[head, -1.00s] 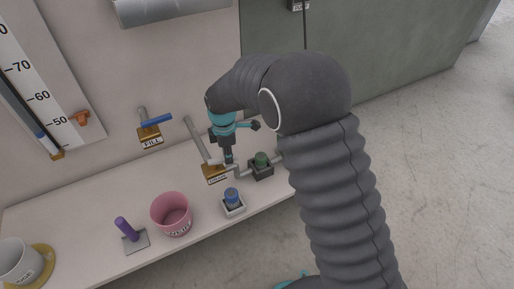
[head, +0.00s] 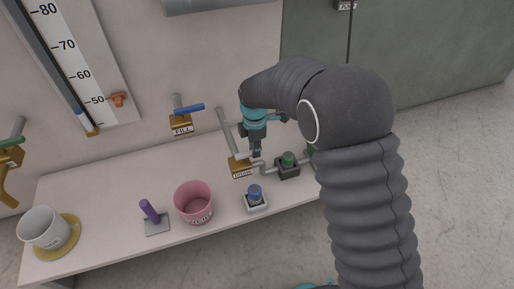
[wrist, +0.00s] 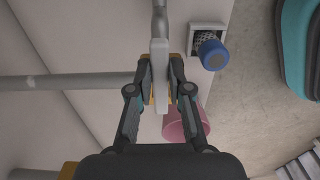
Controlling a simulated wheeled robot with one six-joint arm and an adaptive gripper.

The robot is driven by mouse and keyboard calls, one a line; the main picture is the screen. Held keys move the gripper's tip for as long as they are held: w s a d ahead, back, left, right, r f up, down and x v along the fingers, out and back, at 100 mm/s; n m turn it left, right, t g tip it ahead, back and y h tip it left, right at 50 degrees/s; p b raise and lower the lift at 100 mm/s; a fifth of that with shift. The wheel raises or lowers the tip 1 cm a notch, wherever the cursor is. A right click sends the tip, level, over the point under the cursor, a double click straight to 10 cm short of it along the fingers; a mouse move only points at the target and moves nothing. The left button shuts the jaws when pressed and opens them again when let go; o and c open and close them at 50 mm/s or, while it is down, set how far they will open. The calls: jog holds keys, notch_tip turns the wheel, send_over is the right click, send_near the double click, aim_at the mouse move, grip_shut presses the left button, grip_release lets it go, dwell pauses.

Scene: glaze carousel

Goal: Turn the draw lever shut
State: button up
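The draw valve has a gold body with a DRAW label (head: 242,173) on the bench, at the foot of a slanting grey pipe. Its pale draw lever (wrist: 160,75) shows in the wrist view as an upright bar between my two fingers. My gripper (head: 256,151) points down at the valve in the head view, and its fingertips (wrist: 162,72) lie on either side of the lever. I cannot tell whether the fingers press on it. The gripper and arm partly hide the valve area in the head view.
A blue-topped white box (head: 255,197), a green-capped dark block (head: 288,166) and a pink pot (head: 193,203) stand close by. The fill valve's blue lever (head: 188,108) is on the wall.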

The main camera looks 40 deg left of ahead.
jog(key=o, duration=0.4)
jog(key=shift+s+a+f, duration=0.1)
jog(key=shift+s+a, duration=0.05)
jog(key=shift+s, duration=0.15)
jog(key=shift+o, duration=0.2)
jog(key=shift+w, duration=0.25)
notch_tip(320, 180, up, 12)
jog(key=shift+s, duration=0.1)
